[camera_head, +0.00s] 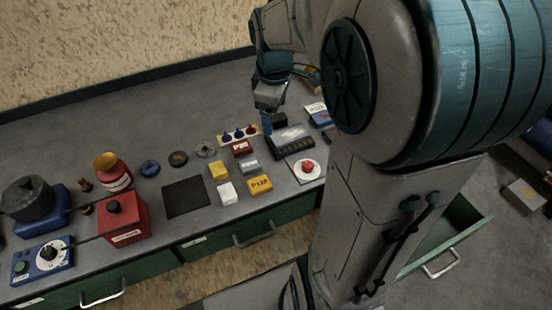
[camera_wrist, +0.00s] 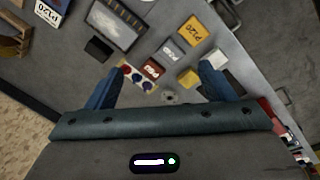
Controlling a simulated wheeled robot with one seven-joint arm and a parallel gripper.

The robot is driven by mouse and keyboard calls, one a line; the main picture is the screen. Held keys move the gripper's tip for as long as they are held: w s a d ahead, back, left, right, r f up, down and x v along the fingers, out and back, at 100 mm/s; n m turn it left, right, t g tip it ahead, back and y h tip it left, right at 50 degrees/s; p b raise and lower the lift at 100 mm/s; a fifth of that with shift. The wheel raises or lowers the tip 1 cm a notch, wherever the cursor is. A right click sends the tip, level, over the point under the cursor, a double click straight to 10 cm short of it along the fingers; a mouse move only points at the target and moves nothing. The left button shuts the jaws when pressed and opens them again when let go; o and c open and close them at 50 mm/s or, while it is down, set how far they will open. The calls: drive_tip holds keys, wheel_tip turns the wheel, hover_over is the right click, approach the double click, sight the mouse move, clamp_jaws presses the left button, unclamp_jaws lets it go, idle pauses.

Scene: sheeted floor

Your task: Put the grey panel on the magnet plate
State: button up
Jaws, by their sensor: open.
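My gripper (camera_head: 268,112) points down over the back of the bench. In the wrist view its two blue fingers (camera_wrist: 160,82) stand wide apart with nothing between them. Below the gap are a strip of red and blue knobs (camera_wrist: 138,79) and a red P80-like block (camera_wrist: 153,69). A small grey block (camera_wrist: 172,50) lies beside the red one; it also shows in the head view (camera_head: 249,168). A dark-framed case with a greyish top (camera_head: 290,138) lies to the right. A flat black square (camera_head: 186,198) lies near the front edge. I cannot tell for certain which are the grey panel and magnet plate.
Yellow blocks (camera_head: 260,184) and a white block (camera_head: 228,193) lie near the front edge. A red knob on a white base (camera_head: 307,168) stands right. A red box (camera_head: 122,219), a red can (camera_head: 112,172) and a dark pot (camera_head: 29,194) crowd the left. The back left bench is clear.

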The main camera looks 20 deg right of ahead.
drive_tip(key=s+a+m+t, duration=0.1)
drive_tip(key=s+a+m, duration=0.2)
drive_tip(key=s+m, duration=0.2)
drive_tip(key=s+a+m+t, duration=0.1)
drive_tip(key=s+m, duration=0.3)
drive_tip(key=s, duration=0.5)
drive_tip(key=shift+s+a+m+y, duration=0.35)
drive_tip(key=shift+a+m+y, duration=0.05)
drive_tip(key=shift+a, duration=0.5)
